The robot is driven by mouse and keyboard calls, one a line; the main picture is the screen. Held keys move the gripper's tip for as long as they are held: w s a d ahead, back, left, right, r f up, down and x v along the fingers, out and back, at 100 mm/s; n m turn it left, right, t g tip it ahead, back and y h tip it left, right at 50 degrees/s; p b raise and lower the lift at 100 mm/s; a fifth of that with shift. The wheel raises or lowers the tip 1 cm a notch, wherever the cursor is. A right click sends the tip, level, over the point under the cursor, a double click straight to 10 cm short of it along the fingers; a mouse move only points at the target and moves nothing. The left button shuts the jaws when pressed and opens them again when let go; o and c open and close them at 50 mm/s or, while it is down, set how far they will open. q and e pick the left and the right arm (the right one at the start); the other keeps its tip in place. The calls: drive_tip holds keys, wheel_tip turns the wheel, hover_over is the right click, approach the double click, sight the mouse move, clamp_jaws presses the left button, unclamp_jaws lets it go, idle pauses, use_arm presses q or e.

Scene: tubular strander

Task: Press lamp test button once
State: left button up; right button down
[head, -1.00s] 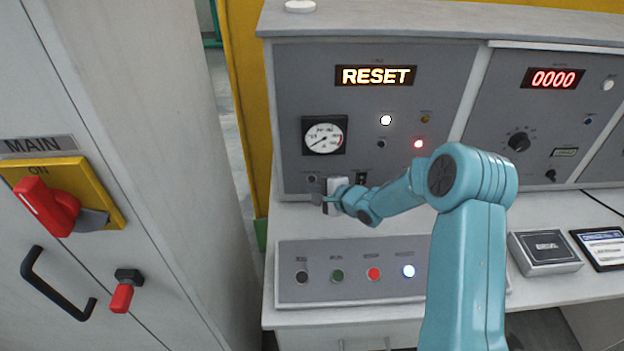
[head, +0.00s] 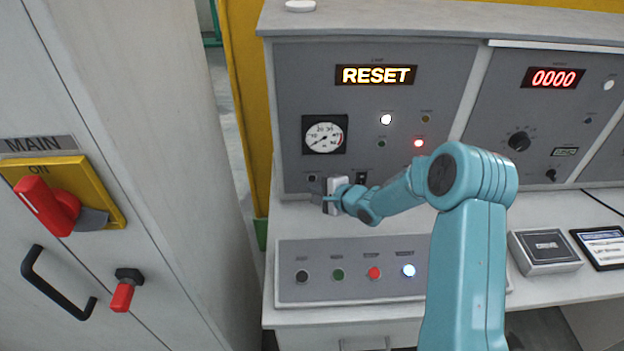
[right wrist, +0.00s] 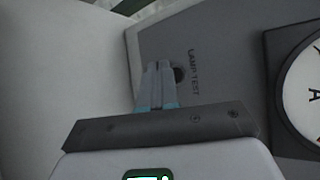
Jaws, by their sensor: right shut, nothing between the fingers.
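The lamp test button (right wrist: 180,74) is a small dark round button on the grey panel, beside its "LAMP TEST" label (right wrist: 194,72) in the right wrist view. In the head view the button (head: 312,178) is at the panel's lower left, below the gauge. My right gripper (right wrist: 159,66) is shut and empty. Its fingertips are close beside the button and partly overlap its edge; I cannot tell whether they touch it. In the head view the right gripper (head: 318,190) is small, just below the button. My left gripper is not in view.
A round gauge (head: 324,135) sits just above the button. A lit RESET display (head: 376,75) and several lamps are on the same panel. A sloped button box (head: 352,254) is below. The cabinet with a red main switch (head: 47,206) stands at the left.

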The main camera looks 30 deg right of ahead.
idle(0.7)
drive_tip(key=shift+w+d+p, duration=0.25)
drive_tip(key=shift+w+p, duration=0.1)
drive_tip(key=shift+p, duration=0.1)
drive_tip(key=shift+w+d+p, duration=0.2)
drive_tip(key=shift+w+p, duration=0.1)
idle(0.5)
idle(0.4)
drive_tip(key=shift+s+a, duration=0.45)
drive_tip(key=shift+s, duration=0.25)
drive_tip(key=shift+s+a+b, duration=0.2)
drive_tip(key=shift+s+a, duration=0.25)
drive_tip(key=shift+s, duration=0.25)
drive_tip(key=shift+s+a+b, duration=0.2)
drive_tip(key=shift+s+a, duration=0.2)
drive_tip(key=shift+s, duration=0.3)
drive_tip(key=shift+s+a+b, duration=0.2)
drive_tip(key=shift+s+a, duration=0.25)
drive_tip(key=shift+s, duration=0.25)
